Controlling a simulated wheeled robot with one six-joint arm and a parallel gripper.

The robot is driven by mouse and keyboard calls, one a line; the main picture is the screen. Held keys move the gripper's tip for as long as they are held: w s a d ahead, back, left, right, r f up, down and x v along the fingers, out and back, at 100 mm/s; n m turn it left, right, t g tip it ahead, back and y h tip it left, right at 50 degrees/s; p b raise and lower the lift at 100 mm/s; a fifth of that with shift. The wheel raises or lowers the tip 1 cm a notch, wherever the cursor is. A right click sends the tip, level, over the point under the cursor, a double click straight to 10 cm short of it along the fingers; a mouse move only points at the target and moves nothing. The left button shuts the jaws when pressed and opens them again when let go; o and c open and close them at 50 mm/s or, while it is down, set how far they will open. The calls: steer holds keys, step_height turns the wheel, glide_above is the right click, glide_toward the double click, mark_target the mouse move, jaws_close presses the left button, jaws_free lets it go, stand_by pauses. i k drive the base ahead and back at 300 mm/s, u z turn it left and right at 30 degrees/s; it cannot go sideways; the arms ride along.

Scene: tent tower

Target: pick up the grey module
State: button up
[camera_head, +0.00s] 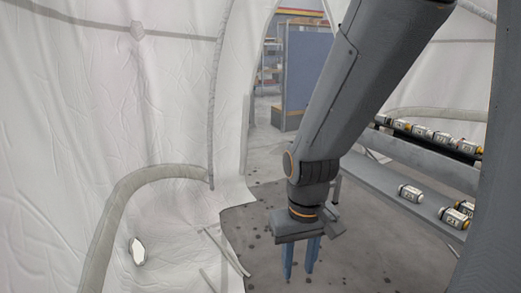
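My gripper (299,274) hangs from my arm in the middle of the view and points down over the grey floor. Its two blue fingers are apart with nothing between them. Several small whitish-grey modules with dark labels are to the right, well away from the gripper. One module (410,193) lies by itself on the grey shelf. Another module (454,217) lies farther right, with one more close behind it. A row of modules (422,131) sits along the upper rack. I cannot tell which one is the grey module.
The grey shelf (380,177) runs along the right side below a dark rail. White tent fabric (80,110) with padded tubes closes off the left. Thin pale poles (228,252) lie on the floor left of my gripper. A blue-grey partition (305,68) stands beyond the tent opening.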

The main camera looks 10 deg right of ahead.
mark_target(462, 144)
steer(key=z, duration=0.3)
steer(key=i, duration=1.45)
steer(key=z, duration=1.25)
steer(key=i, duration=0.8)
steer(key=z, duration=1.05)
